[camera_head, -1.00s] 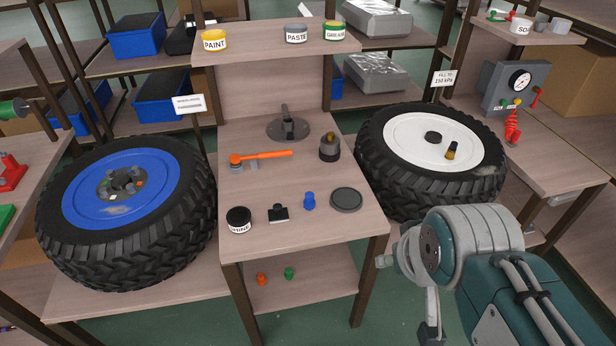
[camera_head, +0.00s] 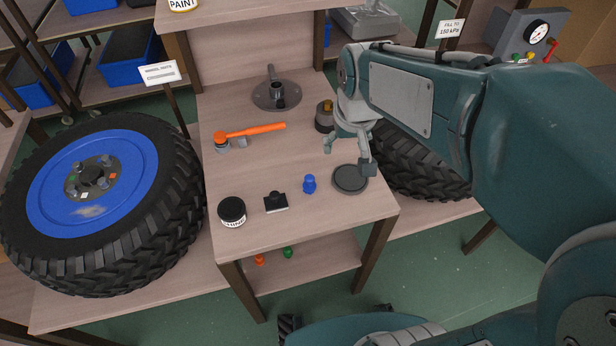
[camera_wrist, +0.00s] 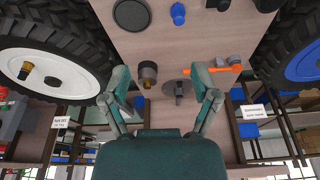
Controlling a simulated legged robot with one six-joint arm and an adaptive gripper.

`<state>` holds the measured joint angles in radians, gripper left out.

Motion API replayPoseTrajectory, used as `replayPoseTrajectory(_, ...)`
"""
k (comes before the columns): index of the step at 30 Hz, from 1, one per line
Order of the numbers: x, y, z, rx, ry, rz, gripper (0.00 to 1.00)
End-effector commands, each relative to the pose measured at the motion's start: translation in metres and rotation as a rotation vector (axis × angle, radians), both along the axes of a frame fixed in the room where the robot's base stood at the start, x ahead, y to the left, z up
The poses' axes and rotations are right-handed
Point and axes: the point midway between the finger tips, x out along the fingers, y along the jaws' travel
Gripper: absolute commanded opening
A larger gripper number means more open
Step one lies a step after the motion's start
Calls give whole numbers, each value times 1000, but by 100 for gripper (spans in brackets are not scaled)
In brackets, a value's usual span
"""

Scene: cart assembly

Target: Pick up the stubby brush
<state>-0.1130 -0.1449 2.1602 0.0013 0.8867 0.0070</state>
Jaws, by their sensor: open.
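A short, dark cylindrical piece with a tan end, probably the stubby brush (camera_head: 323,115), stands on the right side of the wooden table, partly behind my gripper (camera_head: 347,156). In the wrist view the likely brush (camera_wrist: 147,72) shows a gold tip and lies between the fingers' lines of reach, nearer the left finger. My gripper (camera_wrist: 161,86) is open and empty, with its fingers spread wide. It hangs above the table's right part, over the area between the brush and a dark round lid. It is apart from the brush.
The table (camera_head: 240,180) also holds an orange-handled tool (camera_head: 255,130), a grey flanged part (camera_head: 275,94), a blue piece (camera_head: 309,184), a black block (camera_head: 276,202), a labelled jar (camera_head: 232,211) and the dark lid (camera_head: 350,179). Large wheels stand on both sides.

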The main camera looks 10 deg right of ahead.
Motion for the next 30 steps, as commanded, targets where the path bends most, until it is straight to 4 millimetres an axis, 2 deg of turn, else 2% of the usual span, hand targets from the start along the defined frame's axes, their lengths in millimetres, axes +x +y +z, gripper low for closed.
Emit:
replayPoseTrajectory(6, 37, 18, -32, -9, 73, 31, 78)
replayPoseTrajectory(18, 90, 53, -106, -31, 196, 82, 78)
replayPoseTrajectory(24, 102, 63, -133, -39, 230, 97, 78)
replayPoseTrajectory(30, 104, 65, -151, -41, 241, 100, 78)
